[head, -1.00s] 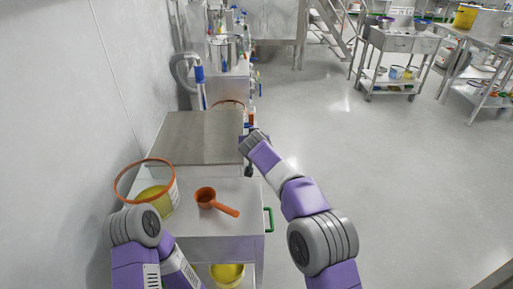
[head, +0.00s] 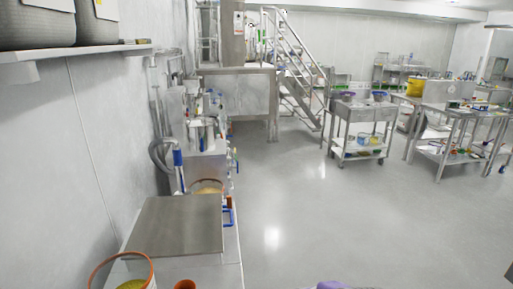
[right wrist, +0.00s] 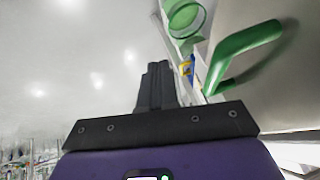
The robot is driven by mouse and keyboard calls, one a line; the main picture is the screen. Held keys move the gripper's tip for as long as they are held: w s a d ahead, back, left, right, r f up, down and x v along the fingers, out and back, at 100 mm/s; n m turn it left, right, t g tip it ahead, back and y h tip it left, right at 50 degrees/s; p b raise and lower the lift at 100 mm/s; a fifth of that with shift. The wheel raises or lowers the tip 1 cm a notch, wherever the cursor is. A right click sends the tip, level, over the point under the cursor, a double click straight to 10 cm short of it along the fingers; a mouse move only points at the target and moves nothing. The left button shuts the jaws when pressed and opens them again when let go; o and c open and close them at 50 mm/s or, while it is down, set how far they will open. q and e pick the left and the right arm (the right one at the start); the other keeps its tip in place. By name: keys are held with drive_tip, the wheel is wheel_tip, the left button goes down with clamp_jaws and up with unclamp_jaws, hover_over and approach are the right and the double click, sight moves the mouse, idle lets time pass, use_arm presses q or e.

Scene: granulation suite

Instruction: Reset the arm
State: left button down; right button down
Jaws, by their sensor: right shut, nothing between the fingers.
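In the head view only a small purple piece of my right arm shows at the bottom edge. My right gripper (right wrist: 158,86) shows in the right wrist view, with its dark fingers together and empty. A green handle (right wrist: 243,55) is to the right of the fingers in that view, apart from them. My left gripper is in neither current view.
A steel-topped cabinet (head: 176,226) stands along the left wall. A bucket with an orange rim (head: 150,270) and the orange scoop (head: 185,285) are at the bottom edge. A wheeled steel cart (head: 362,118) stands farther back. The floor (head: 330,220) between is clear.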

drive_tip(key=s+d+f+m+g+p, duration=0.1)
drive_tip(key=s+d+f+g, duration=0.1)
drive_tip(key=s, duration=1.3)
drive_tip(key=s+d+f+m+g+y+p, duration=0.1)
drive_tip(key=s+f, duration=0.4)
drive_tip(key=s, duration=1)
drive_tip(key=shift+s+d+f+m+g+p, duration=0.2)
drive_tip(key=shift+d+m+g+p, duration=0.4)
drive_tip(key=shift+d+g, duration=0.35)
